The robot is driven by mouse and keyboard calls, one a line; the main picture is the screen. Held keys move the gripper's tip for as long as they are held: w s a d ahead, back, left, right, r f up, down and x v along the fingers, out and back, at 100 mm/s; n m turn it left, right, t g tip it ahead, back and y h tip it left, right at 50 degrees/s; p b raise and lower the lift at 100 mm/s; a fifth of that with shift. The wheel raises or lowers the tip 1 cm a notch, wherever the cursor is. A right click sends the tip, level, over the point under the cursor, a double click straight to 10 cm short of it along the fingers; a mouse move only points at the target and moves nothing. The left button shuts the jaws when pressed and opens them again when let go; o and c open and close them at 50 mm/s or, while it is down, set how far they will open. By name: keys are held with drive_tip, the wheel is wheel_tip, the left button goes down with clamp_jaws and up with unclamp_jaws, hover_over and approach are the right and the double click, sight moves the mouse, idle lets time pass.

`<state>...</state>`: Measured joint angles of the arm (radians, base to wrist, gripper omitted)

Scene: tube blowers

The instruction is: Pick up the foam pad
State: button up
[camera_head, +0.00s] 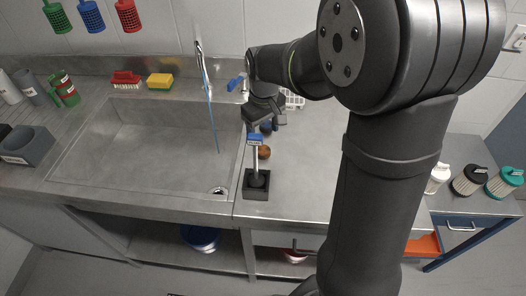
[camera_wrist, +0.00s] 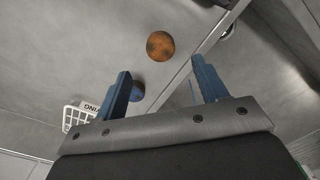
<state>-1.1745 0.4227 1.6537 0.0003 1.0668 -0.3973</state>
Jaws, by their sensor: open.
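My gripper (camera_head: 263,122) is over the counter just right of the sink. In the wrist view its two blue fingers (camera_wrist: 160,70) are spread apart with nothing held between them. A round orange-brown piece with dark patches (camera_wrist: 160,46) lies on the counter beyond the fingertips; it also shows in the head view (camera_head: 264,152). A round blue piece (camera_wrist: 137,92) is partly hidden behind the left finger. I cannot tell for certain which piece is the foam pad. A yellow sponge (camera_head: 160,80) lies on the sink's back ledge.
A stand with a black square base (camera_head: 257,184) and upright post is near the counter's front edge. The sink (camera_head: 150,145) with a tap (camera_head: 203,65) is on the left. A white rack (camera_wrist: 78,117) is behind the gripper. Several lidded containers (camera_head: 470,180) stand at right.

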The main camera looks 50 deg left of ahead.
sight(264, 150)
drive_tip(key=shift+d+f, duration=0.15)
drive_tip(key=shift+f, duration=3.4)
drive_tip(key=c, duration=1.1)
